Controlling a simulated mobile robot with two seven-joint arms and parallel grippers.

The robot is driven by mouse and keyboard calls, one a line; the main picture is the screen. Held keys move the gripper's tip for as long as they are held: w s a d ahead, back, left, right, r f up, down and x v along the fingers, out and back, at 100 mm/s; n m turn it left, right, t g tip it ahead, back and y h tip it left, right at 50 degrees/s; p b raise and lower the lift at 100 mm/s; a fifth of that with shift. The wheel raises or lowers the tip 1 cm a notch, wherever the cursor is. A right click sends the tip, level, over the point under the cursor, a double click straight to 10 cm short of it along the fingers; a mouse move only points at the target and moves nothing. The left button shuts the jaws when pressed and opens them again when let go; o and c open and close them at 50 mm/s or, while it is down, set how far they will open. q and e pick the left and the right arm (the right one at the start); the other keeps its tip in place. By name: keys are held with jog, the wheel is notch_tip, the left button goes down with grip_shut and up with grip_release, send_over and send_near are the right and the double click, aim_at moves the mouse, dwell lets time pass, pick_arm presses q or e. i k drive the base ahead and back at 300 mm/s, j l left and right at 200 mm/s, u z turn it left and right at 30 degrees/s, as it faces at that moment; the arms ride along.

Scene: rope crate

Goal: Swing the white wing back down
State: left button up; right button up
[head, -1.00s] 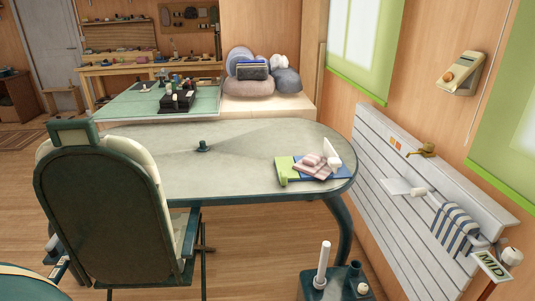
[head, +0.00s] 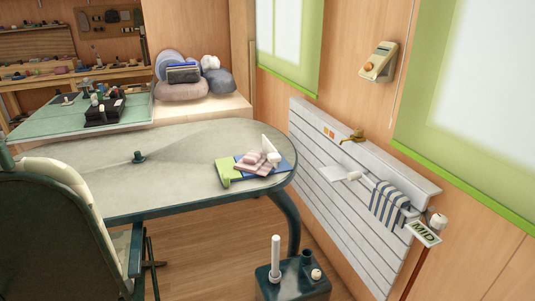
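On the right wall is a white slatted panel (head: 335,205). A small flat white piece (head: 346,174) sticks out from its front, roughly level, and looks like the white wing, though I cannot be sure. A bar runs from near it to the right, with a blue-and-white striped cloth (head: 389,205) hanging over it. Neither of my grippers is in view.
A dark green chair (head: 50,230) stands at the left. A dark green box with a white candle-like post (head: 276,262) stands in front of the panel. Wooden floor shows between.

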aim_at(273, 156)
jog(key=i, duration=0.15)
jog(key=i+z, duration=0.15)
jog(key=z, duration=0.3)
jog(key=i+z, duration=0.1)
jog(key=z, duration=0.35)
jog(key=i+j+z, duration=0.25)
jog(key=i+j, duration=0.15)
jog(key=i+j+z, duration=0.3)
jog(key=j, duration=0.25)
jog(key=i, duration=0.05)
